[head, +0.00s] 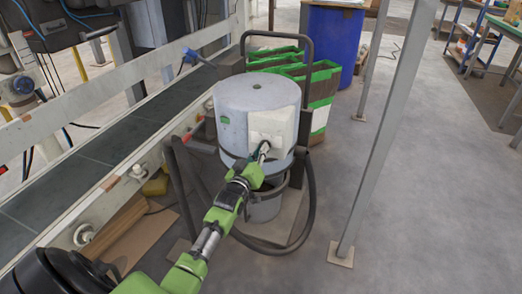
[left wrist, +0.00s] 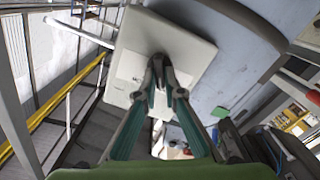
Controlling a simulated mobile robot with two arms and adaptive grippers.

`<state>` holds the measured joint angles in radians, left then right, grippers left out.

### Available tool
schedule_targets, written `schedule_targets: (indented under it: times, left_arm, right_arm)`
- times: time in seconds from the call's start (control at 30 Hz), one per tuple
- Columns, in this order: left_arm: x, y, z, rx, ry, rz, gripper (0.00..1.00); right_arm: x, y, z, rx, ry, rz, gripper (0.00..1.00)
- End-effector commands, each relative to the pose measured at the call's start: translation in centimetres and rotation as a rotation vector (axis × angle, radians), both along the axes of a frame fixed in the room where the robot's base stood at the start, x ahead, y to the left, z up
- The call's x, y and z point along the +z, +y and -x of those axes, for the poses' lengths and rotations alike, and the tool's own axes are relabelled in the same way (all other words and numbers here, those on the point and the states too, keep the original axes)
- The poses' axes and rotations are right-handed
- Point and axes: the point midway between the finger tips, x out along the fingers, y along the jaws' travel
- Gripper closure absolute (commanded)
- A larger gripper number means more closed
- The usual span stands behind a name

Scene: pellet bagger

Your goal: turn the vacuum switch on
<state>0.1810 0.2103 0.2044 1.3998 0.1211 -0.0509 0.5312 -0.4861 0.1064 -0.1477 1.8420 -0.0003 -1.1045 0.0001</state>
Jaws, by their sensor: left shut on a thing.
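The vacuum (head: 235,112) is a pale grey-blue drum standing upright on a wheeled frame. A white switch box (head: 278,122) sits on its side facing me and shows large in the left wrist view (left wrist: 190,45). My left gripper (head: 263,150) reaches the lower part of this box. In the left wrist view its fingers (left wrist: 159,80) close together on a small dark switch (left wrist: 158,58) on the box face. The fingertips mostly hide the switch, so I cannot tell its position. My right gripper is not in view.
A black hose (head: 309,195) loops beside the vacuum. A conveyor (head: 100,155) with a white rail runs along the left. A grey post (head: 385,125) stands to the right. Green-edged boxes (head: 322,88) and a blue barrel (head: 334,38) stand behind.

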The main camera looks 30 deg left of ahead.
Motion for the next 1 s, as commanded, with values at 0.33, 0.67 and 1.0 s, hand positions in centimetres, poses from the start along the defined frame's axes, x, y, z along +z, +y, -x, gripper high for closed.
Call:
schedule_targets:
  times: [0.33, 0.67, 1.0]
  left_arm:
    - [0.2, -0.1, 0.0, 0.0, 0.055, -0.218, 1.0]
    - [0.2, -0.3, -0.1, 0.0, 0.128, -0.523, 1.0]
    - [0.1, -0.5, -0.1, 0.001, 0.193, -0.798, 1.0]
  right_arm:
    - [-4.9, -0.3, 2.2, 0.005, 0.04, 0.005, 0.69]
    - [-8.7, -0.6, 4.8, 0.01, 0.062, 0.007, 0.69]
    - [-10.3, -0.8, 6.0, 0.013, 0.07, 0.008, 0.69]
